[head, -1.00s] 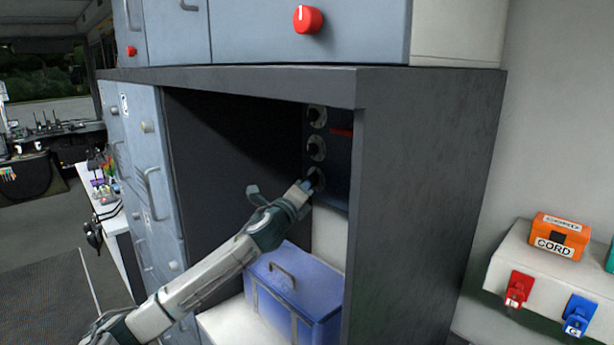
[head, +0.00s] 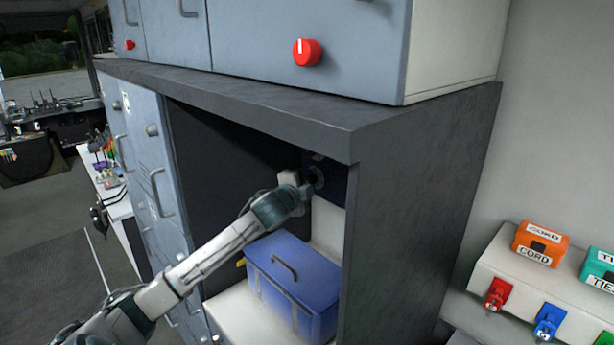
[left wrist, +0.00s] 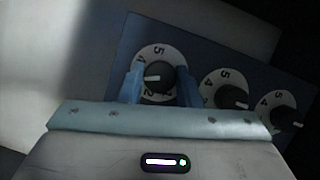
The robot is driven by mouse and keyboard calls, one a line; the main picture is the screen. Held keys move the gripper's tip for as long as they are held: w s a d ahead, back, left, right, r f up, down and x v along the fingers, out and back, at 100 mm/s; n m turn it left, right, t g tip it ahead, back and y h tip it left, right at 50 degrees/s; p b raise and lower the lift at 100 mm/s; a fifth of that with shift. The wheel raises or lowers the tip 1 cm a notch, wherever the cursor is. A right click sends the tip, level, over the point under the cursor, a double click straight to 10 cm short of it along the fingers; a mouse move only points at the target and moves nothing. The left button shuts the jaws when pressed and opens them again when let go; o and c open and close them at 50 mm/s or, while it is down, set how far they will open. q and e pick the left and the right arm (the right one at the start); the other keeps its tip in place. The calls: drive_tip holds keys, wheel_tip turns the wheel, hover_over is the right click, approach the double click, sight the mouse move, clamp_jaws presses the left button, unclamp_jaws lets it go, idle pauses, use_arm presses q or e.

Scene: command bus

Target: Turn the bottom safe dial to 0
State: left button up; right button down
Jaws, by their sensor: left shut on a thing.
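The safe dials show in the left wrist view as a row of three dark knobs on white numbered plates. The bottom dial (left wrist: 159,76) is the leftmost; its white pointer line points left, between the 4 and the 2. My left gripper (left wrist: 160,88) has its blue fingers on either side of this knob and is shut on it. In the head view my left gripper (head: 308,187) reaches into the cabinet at the bottom dial (head: 318,177). The middle dial (left wrist: 228,92) and top dial (left wrist: 282,112) are free of the fingers. My right gripper is out of view.
The dark cabinet frame (head: 420,190) surrounds the opening, and its top edge hides the upper dials in the head view. A blue case (head: 292,290) stands below my left arm. A red knob (head: 306,53) is on the drawer above. Labelled boxes (head: 540,244) stand at right.

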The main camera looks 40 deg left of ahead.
use_arm(q)
drive_tip(key=n+g+h, duration=0.1)
drive_tip(key=n, duration=0.2)
drive_tip(key=shift+a+r+n+h, duration=0.1)
drive_tip(key=shift+n+h, duration=0.2)
drive_tip(key=n+g+h, duration=0.1)
drive_tip(key=n+h, duration=0.1)
drive_tip(key=n, duration=0.2)
drive_tip(key=shift+n+h, duration=0.3)
drive_tip(key=n+h, duration=0.2)
drive_tip(key=n, duration=0.1)
drive_tip(key=shift+a+g, duration=0.15)
drive_tip(key=shift+g, duration=0.25)
drive_tip(key=n+h+b, duration=0.1)
drive_tip(key=n+h, duration=0.1)
drive_tip(key=shift+a+n, duration=0.1)
drive_tip(key=shift+n, duration=0.2)
drive_tip(key=shift+f+n+t+h+b, duration=0.1)
drive_tip(key=shift+n+t+h+b, duration=0.45)
drive_tip(key=shift+n+b, duration=1.2)
drive_tip(key=shift+f+n+t+h+b, duration=0.15)
drive_tip(key=shift+n+h+b, duration=1)
drive_tip(key=shift+b, duration=1.05)
drive_tip(key=shift+f+n+t+h+b, duration=0.1)
drive_tip(key=shift+n+t+h+b, duration=0.35)
drive_tip(key=shift+n+b, duration=1.35)
